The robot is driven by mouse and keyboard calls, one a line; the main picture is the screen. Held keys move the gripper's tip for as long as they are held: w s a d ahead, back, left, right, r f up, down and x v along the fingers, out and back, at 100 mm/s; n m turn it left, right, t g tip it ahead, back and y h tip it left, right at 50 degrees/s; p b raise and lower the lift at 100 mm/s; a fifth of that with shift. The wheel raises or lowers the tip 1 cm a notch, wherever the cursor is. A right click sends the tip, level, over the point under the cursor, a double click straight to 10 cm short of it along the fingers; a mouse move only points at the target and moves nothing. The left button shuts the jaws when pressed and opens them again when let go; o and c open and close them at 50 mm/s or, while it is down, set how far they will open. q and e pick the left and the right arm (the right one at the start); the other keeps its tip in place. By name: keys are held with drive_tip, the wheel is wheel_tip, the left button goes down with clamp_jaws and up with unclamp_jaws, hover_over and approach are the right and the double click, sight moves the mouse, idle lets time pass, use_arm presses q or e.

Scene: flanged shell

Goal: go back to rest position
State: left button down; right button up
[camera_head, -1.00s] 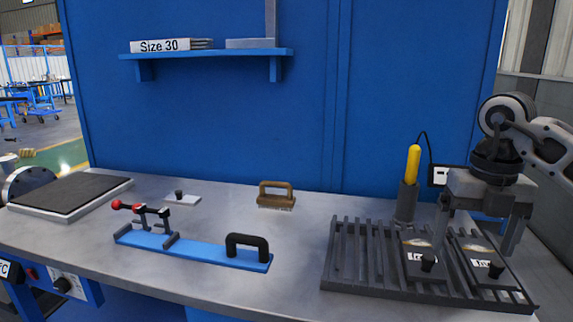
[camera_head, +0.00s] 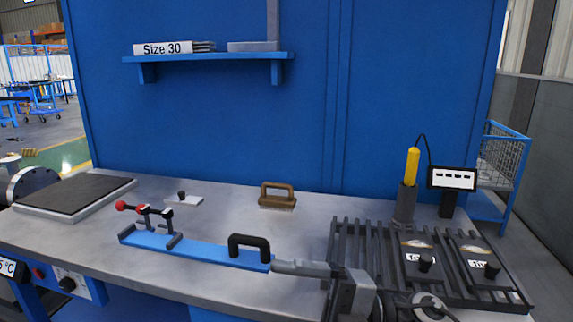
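My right gripper (camera_head: 280,267) is low at the front of the bench, pointing left, with its tip close to the right end of the blue clamp fixture (camera_head: 195,250). It shows side-on, so its opening cannot be judged, and no object shows in it. Its arm enters from the bottom right. Two dark plates with black knobs, the left one (camera_head: 420,262) and the right one (camera_head: 480,264), lie on the slatted black rack (camera_head: 345,245), clear of the gripper. My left gripper is not in view.
A wooden-handled brush (camera_head: 277,196) and a small knobbed plate (camera_head: 183,199) lie on the bench. A yellow-handled tool (camera_head: 412,166) stands in its holder beside a display (camera_head: 452,180). A dark-topped plate (camera_head: 72,194) lies at left.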

drive_tip(key=w+d+f+m+t+h, duration=0.1)
drive_tip(key=d+f+m+t+h, duration=0.4)
drive_tip(key=m+t, duration=0.55)
drive_tip(key=w+d+f+m+t+h, duration=0.1)
drive_tip(key=d+f+m+t+h, duration=0.45)
drive_tip(key=m, duration=0.85)
drive_tip(key=s+d+f+m+g+h, duration=0.1)
drive_tip(key=s+f+m+g+h, duration=0.1)
drive_tip(key=s+f, duration=0.3)
drive_tip(key=s+d+f+m+g+h+p, duration=0.1)
drive_tip(key=s+f+m+h, duration=0.3)
drive_tip(key=f, duration=0.5)
drive_tip(key=shift+s+d+f+g, duration=0.35)
drive_tip(key=shift+s+d+g, duration=0.3)
drive_tip(key=shift+s+g, duration=0.4)
drive_tip(key=shift+s, duration=0.1)
